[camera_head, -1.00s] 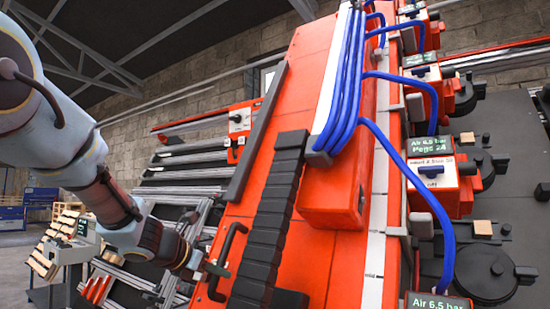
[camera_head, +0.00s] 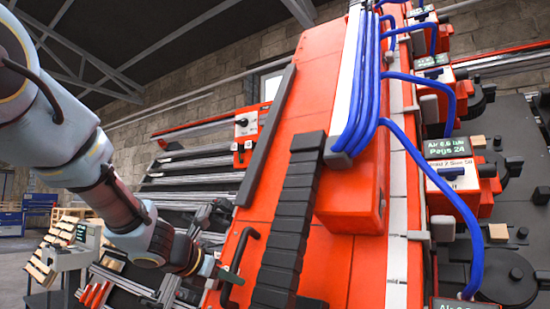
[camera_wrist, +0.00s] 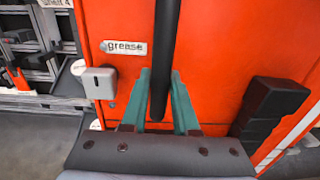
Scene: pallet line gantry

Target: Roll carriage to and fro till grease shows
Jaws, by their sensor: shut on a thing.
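The carriage (camera_head: 290,210) is a large red-orange body filling the middle of the head view. A black bar handle (camera_head: 240,262) stands on its lower left. My gripper (camera_head: 222,274) is at this handle. In the wrist view, the teal fingers of my gripper (camera_wrist: 160,108) are on either side of the black handle bar (camera_wrist: 164,60), shut on it. A white "grease" label (camera_wrist: 124,47) is on the orange face left of the bar. A grey block (camera_wrist: 99,82) sits below the label. The fingertips and bar hide part of the face behind.
A black segmented cable chain (camera_head: 290,225) runs up the carriage right of the handle. Blue hoses (camera_head: 462,170) loop to orange units on the right. Racks of metal rails (camera_head: 190,165) stand behind on the left. A grey box with a screen (camera_head: 75,250) stands lower left.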

